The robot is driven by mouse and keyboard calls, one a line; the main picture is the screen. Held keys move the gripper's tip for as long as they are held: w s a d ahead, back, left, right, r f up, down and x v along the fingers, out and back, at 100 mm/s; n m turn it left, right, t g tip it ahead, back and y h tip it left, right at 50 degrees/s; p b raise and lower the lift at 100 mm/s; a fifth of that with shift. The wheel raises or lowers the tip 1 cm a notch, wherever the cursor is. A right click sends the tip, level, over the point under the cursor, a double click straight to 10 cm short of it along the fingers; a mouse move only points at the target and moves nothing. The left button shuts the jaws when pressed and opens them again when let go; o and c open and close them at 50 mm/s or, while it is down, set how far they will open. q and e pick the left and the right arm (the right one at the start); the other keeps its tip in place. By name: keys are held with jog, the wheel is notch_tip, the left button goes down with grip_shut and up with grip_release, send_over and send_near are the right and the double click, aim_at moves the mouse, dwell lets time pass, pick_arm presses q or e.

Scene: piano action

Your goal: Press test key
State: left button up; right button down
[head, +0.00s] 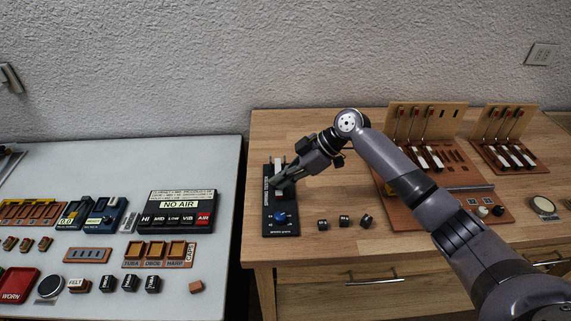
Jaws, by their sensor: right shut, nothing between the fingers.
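My right gripper (281,184) is shut and empty over a narrow black device (268,213) on the wooden table. Its fingertips cover the middle of the device, and I cannot tell whether they touch it. A wooden piano action model (427,117) with several white keys and red-tipped uprights stands right of my arm. I cannot tell which part is the test key. My left gripper is out of view.
A second key model (507,125) stands at the far right. A grey table (215,270) on the left holds a "NO AIR" panel (178,211), trays and small blocks. A gap separates the tables.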

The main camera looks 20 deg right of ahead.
jog(key=shift+f, duration=0.25)
jog(key=shift+s+f+b, duration=0.15)
jog(key=shift+f+b, duration=0.45)
jog(key=shift+f, duration=0.3)
jog(key=shift+r, duration=0.25)
jog(key=shift+r+p, duration=0.1)
jog(key=shift+p, duration=0.25)
jog(key=shift+r+p, duration=0.55)
jog(key=shift+r, duration=0.2)
